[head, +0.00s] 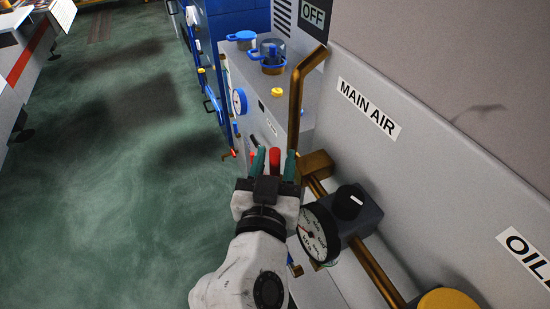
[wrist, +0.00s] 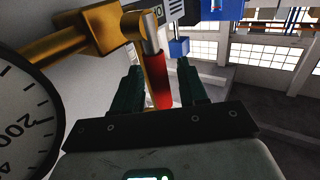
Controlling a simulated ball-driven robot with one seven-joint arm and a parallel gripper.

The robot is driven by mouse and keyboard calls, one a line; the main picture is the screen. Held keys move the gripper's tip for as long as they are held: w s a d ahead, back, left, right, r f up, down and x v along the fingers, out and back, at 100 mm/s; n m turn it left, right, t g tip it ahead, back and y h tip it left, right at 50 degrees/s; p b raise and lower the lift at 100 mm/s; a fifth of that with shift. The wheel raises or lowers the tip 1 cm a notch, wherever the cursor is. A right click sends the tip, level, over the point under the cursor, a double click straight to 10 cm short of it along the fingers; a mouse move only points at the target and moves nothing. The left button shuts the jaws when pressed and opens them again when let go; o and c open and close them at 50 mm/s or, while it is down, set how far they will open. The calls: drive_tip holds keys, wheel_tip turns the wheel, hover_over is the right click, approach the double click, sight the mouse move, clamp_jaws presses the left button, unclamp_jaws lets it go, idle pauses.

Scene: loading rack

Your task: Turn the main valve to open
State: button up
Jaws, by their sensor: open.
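The main valve's red handle (head: 274,160) is on the brass pipe by the MAIN AIR label (head: 369,108). In the wrist view the red handle (wrist: 161,90) hangs from a silver stem on the brass valve body (wrist: 103,28). My gripper (head: 274,155) is open, with one green finger on each side of the handle. The wrist view also shows the handle between the fingers of my gripper (wrist: 159,68), with gaps at both sides. The handle's lower end is partly hidden behind the gripper's palm in the head view.
A round pressure gauge (head: 319,236) and a black knob (head: 349,202) sit close to the right of my gripper. A brass pipe (head: 376,270) runs along the grey wall panel. A grey-and-blue unit (head: 262,95) stands beyond. The green floor (head: 110,190) at left is clear.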

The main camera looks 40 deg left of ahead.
drive_tip(key=shift+c, duration=0.2)
clamp_jaws()
drive_tip(key=shift+a, duration=0.1)
